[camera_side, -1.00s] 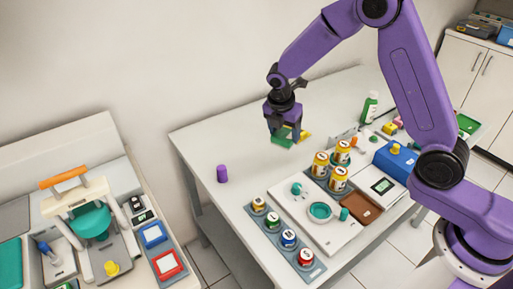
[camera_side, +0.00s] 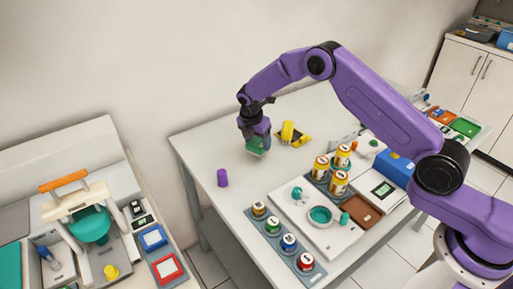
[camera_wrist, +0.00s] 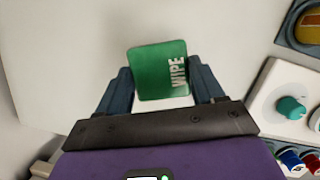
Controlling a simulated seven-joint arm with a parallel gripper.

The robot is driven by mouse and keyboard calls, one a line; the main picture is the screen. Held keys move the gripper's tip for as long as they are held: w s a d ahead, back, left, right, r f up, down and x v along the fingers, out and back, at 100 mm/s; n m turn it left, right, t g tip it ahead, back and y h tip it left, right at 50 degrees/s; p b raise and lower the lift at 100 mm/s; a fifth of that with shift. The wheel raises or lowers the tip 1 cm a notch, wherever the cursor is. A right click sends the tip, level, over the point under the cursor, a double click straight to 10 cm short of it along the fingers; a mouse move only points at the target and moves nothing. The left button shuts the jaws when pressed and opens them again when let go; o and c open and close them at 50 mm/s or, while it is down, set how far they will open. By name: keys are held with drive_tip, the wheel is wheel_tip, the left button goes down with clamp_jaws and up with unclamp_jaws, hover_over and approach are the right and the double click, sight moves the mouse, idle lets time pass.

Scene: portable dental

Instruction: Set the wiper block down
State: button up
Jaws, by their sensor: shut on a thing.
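The wiper block is green with "WIPE" in white on its face. In the wrist view the wiper block (camera_wrist: 158,72) sits between the two dark fingers of my gripper (camera_wrist: 160,88), which is shut on it. In the side view my gripper (camera_side: 256,143) is low over the back left part of the white table (camera_side: 215,140), with the green block (camera_side: 257,151) at its tips. I cannot tell whether the block touches the table.
A purple cylinder (camera_side: 222,178) stands to the left of the block. Yellow cans (camera_side: 321,167) and a white tray (camera_side: 300,213) lie nearer the front. Bare table surrounds the block.

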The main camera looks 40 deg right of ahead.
sight(256, 143)
drive_tip(key=shift+w+f, duration=0.25)
drive_tip(key=shift+f, duration=1.5)
drive_tip(key=shift+f, duration=0.15)
drive_tip(key=o, duration=1.1)
drive_tip(key=shift+c, duration=0.2)
drive_tip(key=v, duration=1.2)
drive_tip(key=shift+s, duration=0.1)
